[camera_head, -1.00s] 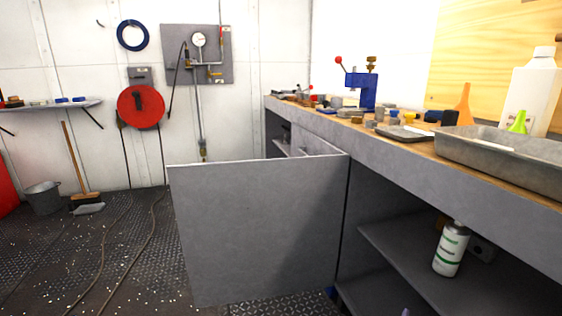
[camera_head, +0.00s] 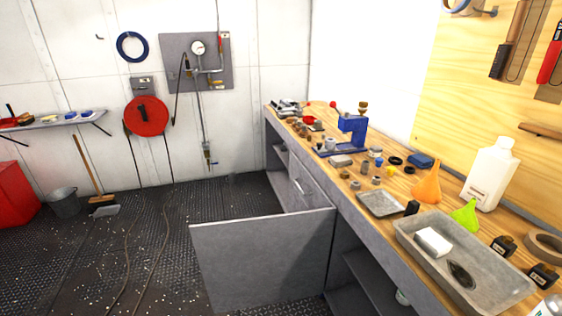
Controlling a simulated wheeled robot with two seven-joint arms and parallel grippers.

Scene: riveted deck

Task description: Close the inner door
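A grey cabinet door (camera_head: 262,262) stands open, jutting out to the left from the front of the workbench (camera_head: 345,212). Its right edge meets the bench front, and its broad flat face is toward me. The bench front beyond the door is partly hidden by it; a drawer-like front (camera_head: 300,185) shows above and behind it. To the right of the door, an open shelf compartment (camera_head: 365,285) shows dark inside. Neither of my grippers is in view, and nothing touches the door.
The bench top holds a grey tray (camera_head: 408,237), a blue vise (camera_head: 352,130), funnels, a white bottle (camera_head: 491,175) and small parts. A can (camera_head: 402,297) shows partly on the shelf. Hoses (camera_head: 125,255) lie on the dark floor. The floor left of the door is otherwise mostly clear.

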